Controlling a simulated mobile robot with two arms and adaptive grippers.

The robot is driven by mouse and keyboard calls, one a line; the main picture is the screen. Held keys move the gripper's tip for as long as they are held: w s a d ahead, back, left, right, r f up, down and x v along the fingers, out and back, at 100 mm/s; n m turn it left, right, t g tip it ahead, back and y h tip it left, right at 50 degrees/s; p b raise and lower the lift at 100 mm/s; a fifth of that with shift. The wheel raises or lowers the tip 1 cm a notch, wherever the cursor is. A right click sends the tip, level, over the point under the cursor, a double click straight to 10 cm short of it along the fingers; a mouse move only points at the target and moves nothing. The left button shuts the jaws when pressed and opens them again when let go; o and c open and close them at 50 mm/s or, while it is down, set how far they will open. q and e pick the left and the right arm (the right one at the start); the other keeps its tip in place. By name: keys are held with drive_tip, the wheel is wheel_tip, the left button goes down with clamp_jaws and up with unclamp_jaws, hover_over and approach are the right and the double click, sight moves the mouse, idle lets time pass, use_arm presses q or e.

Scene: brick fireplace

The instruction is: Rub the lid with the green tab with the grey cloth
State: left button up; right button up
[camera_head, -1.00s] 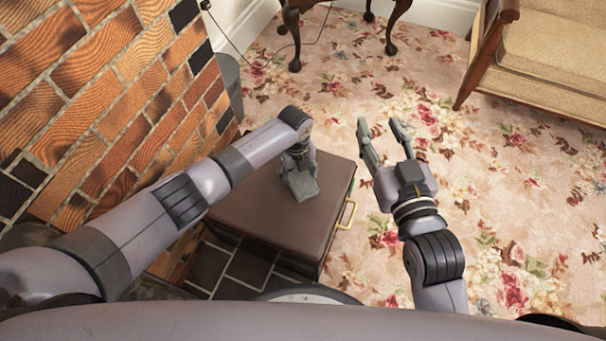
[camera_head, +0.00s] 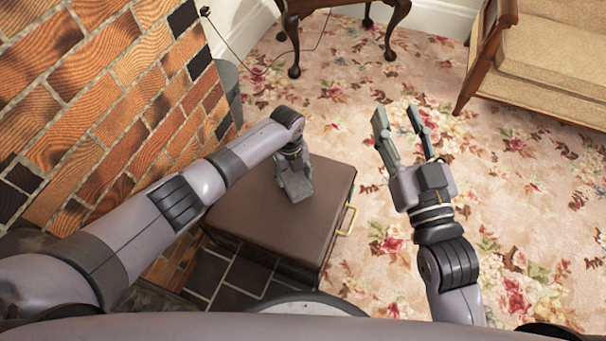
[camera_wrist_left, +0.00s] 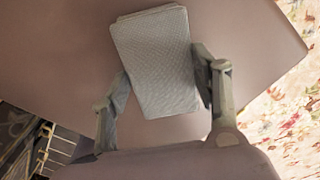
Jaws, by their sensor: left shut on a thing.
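The brown lid (camera_head: 245,218) is the flat, closed top of a low box beside the brick fireplace. My left gripper (camera_head: 294,180) is low over the lid's far part, shut on the grey cloth (camera_head: 297,189). In the left wrist view the cloth (camera_wrist_left: 155,60) is a folded rectangle between the fingers, over the lid (camera_wrist_left: 60,50); whether it touches the lid I cannot tell. My right gripper (camera_head: 400,135) is open and empty, right of the box.
The brick fireplace (camera_head: 110,90) rises close on the left. Dark tiles (camera_head: 240,283) lie in front of the box. A wooden table (camera_head: 291,30) and a beige sofa (camera_head: 545,65) stand at the back. A cable runs on the floral carpet (camera_head: 530,200), which is largely open at right.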

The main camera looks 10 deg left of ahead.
use_arm(q)
drive_tip(key=shift+w+a+f, duration=0.1)
drive_tip(key=shift+w+a, duration=0.05)
drive_tip(key=shift+a, duration=0.4)
drive_tip(key=shift+w+a+f, duration=0.1)
drive_tip(key=shift+w+a, duration=0.05)
drive_tip(key=shift+a, duration=0.35)
drive_tip(key=shift+w+a, duration=0.2)
drive_tip(key=shift+a, duration=0.45)
drive_tip(key=shift+w+a, duration=0.2)
drive_tip(key=shift+a, duration=0.45)
drive_tip(key=shift+w+a+r, duration=0.1)
drive_tip(key=shift+w+a, duration=0.1)
drive_tip(key=shift+a, duration=0.3)
drive_tip(key=shift+w+a+r, duration=0.1)
drive_tip(key=shift+w+a, duration=0.05)
drive_tip(key=shift+a, duration=0.3)
drive_tip(key=shift+w+a, duration=0.3)
drive_tip(key=shift+a, duration=0.45)
drive_tip(key=shift+w+a, duration=0.2)
drive_tip(key=shift+a, duration=0.3)
drive_tip(key=shift+r, duration=0.1)
use_arm(e)
drive_tip(key=shift+a+r+t, duration=0.25)
drive_tip(key=shift+r+t, duration=0.15)
drive_tip(key=shift+r, duration=0.3)
